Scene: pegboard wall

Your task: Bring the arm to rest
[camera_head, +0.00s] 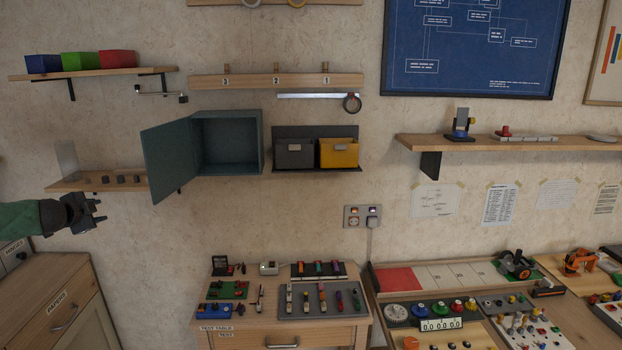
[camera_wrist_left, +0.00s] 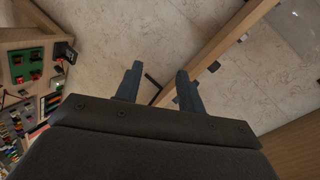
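My left gripper (camera_head: 88,209) is at the left of the head view, in front of the wall and just below the small wooden shelf (camera_head: 97,182). In the left wrist view, its two dark fingers (camera_wrist_left: 156,88) are apart with nothing between them. My left arm (camera_head: 20,217) comes in from the left edge with a green sleeve. My right gripper does not show in either view.
An open teal cabinet (camera_head: 228,118) has its door (camera_head: 170,158) swung out to the right of my left gripper. A wooden drawer unit (camera_head: 60,300) stands below it. A test table (camera_head: 280,330) carries several small parts. Bare wall lies between.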

